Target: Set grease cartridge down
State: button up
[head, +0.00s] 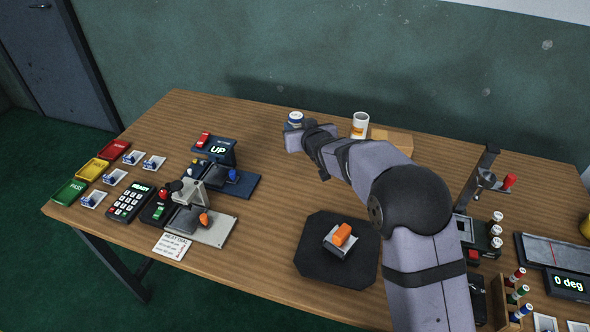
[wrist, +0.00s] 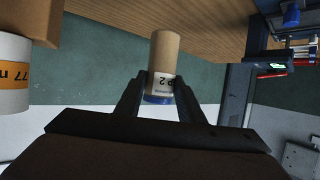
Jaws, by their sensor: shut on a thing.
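The grease cartridge (wrist: 165,52) is a tan cylinder with a white label and a blue end cap. In the wrist view it stands between my two fingers, gripped near its blue-capped end, with the tan end pointing away. Whether the cartridge's lower end touches the table is hidden by my gripper.
A white can with an orange label (head: 361,121) and a cardboard box (head: 392,142) stand right of my gripper. The blue UP fixture (head: 218,151) stands to the left. A black mat (head: 310,262) with an orange-topped block lies in front. The tabletop between is clear.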

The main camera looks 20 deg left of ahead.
jog(key=shift+s+a+f, duration=0.1)
jog(key=shift+a+f, duration=0.05)
jog(key=shift+f+p, duration=0.75)
jog(key=shift+f, duration=4.1)
jog(key=shift+f, duration=0.1)
jog(key=shift+f, duration=0.15)
jog(key=o, duration=1.1)
jog(key=shift+r, duration=0.25)
jog(key=b+v, duration=0.1)
jog(key=v, duration=0.6)
jog(key=shift+s, duration=0.15)
jog(key=shift+r, duration=0.1)
